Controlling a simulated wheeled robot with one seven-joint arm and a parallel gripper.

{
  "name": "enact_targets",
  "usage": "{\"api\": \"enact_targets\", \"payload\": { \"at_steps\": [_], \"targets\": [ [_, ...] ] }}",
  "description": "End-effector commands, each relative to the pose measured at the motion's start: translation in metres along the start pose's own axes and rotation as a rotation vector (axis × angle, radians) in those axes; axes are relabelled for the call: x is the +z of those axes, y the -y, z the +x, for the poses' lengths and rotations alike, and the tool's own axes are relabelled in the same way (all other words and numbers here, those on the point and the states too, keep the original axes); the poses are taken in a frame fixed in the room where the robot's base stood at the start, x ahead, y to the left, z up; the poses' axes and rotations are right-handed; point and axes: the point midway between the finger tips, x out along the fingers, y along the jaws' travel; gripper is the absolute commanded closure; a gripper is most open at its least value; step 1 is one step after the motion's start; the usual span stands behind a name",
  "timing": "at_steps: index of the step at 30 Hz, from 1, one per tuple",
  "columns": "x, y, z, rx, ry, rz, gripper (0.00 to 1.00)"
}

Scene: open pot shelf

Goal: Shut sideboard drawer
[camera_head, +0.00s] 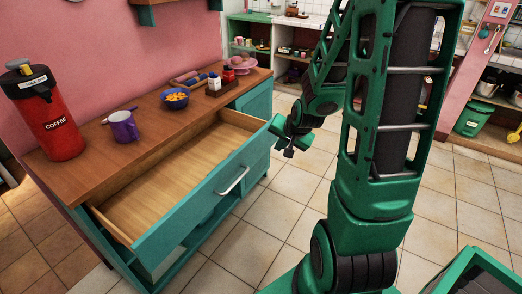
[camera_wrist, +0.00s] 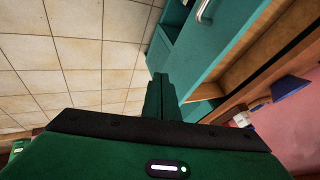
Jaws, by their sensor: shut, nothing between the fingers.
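The teal sideboard (camera_head: 258,101) stands against the pink wall with a brown wooden top. Its wide drawer (camera_head: 205,205) is pulled well out, and its bare wooden inside shows empty. A silver bar handle (camera_head: 233,181) is on the drawer front; it also shows at the top of the wrist view (camera_wrist: 205,10). My green gripper (camera_head: 288,150) is shut and empty. In the head view it appears near the right end of the drawer front, and I cannot tell whether it touches. In the wrist view the shut fingers (camera_wrist: 160,90) point toward the teal front.
On the sideboard top stand a red coffee flask (camera_head: 55,125), a purple mug (camera_head: 124,126), a blue bowl of orange food (camera_head: 175,99) and small jars. The tiled floor (camera_head: 265,225) before the drawer is clear. A green bin (camera_head: 472,120) stands far right.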

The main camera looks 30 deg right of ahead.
Motion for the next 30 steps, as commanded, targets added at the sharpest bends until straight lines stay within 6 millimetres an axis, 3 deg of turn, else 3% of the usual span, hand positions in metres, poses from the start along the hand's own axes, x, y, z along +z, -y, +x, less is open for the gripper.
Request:
{"api": "enact_targets", "payload": {
  "at_steps": [11,30],
  "targets": [
    [-0.002,0.004,0.027,-0.019,-0.01,0.024,1.0],
    [-0.004,0.011,0.11,-0.022,-0.013,0.019,1.0]
  ]
}}
